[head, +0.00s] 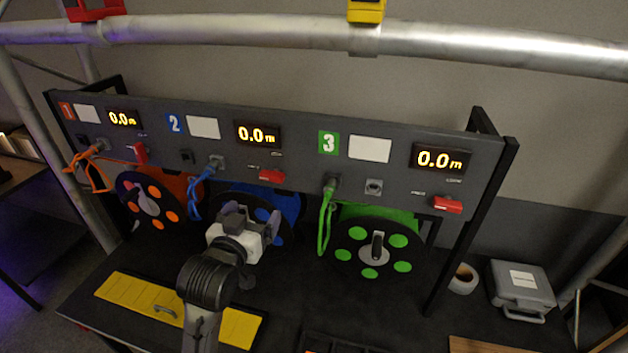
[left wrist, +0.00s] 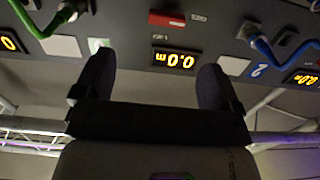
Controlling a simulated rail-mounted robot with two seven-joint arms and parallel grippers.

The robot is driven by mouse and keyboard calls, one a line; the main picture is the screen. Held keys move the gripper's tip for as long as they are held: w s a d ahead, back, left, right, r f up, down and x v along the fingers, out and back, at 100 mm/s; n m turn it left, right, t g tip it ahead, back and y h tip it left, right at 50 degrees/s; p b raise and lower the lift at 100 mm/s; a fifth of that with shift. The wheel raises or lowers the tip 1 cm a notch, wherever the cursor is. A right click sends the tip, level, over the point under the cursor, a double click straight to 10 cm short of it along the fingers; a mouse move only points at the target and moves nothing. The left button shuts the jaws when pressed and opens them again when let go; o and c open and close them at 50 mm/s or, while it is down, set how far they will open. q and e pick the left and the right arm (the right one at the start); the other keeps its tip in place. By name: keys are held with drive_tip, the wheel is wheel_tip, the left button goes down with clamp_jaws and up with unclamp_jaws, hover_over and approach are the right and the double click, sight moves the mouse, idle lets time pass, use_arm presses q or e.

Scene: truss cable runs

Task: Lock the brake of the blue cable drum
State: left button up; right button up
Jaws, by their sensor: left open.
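The blue cable drum (head: 285,205) stands under panel section 2, partly hidden behind my left gripper (head: 251,214). Its red brake lever (head: 271,176) lies about level below the 0.0 m display, with small FREE and LOCK labels near it. The lever also shows in the left wrist view (left wrist: 172,20), upside down, beyond the fingers. My left gripper (left wrist: 154,75) is open and empty, in front of the drum and below the lever, apart from the lever. My right gripper is out of view.
The green drum (head: 372,248) has a level red lever (head: 447,204). A blue cable (head: 203,178) hangs left of the blue lever. A yellow plate (head: 135,293) lies on the bench; a grey case (head: 520,287) stands right.

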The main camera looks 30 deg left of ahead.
sight(270, 176)
use_arm(q)
drive_tip(key=shift+t, duration=0.3)
drive_tip(key=x, duration=0.4)
drive_tip(key=a+x, duration=0.1)
drive_tip(key=x, duration=0.3)
drive_tip(key=r+x, duration=0.1)
drive_tip(key=x, duration=0.3)
drive_tip(key=shift+s+a+p, duration=0.15)
drive_tip(key=shift+p, duration=0.25)
drive_tip(key=shift+x, duration=0.8)
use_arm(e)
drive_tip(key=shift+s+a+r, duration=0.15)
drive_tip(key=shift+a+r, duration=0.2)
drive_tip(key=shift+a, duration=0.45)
use_arm(q)
drive_tip(key=shift+f, duration=0.1)
drive_tip(key=c, duration=0.9)
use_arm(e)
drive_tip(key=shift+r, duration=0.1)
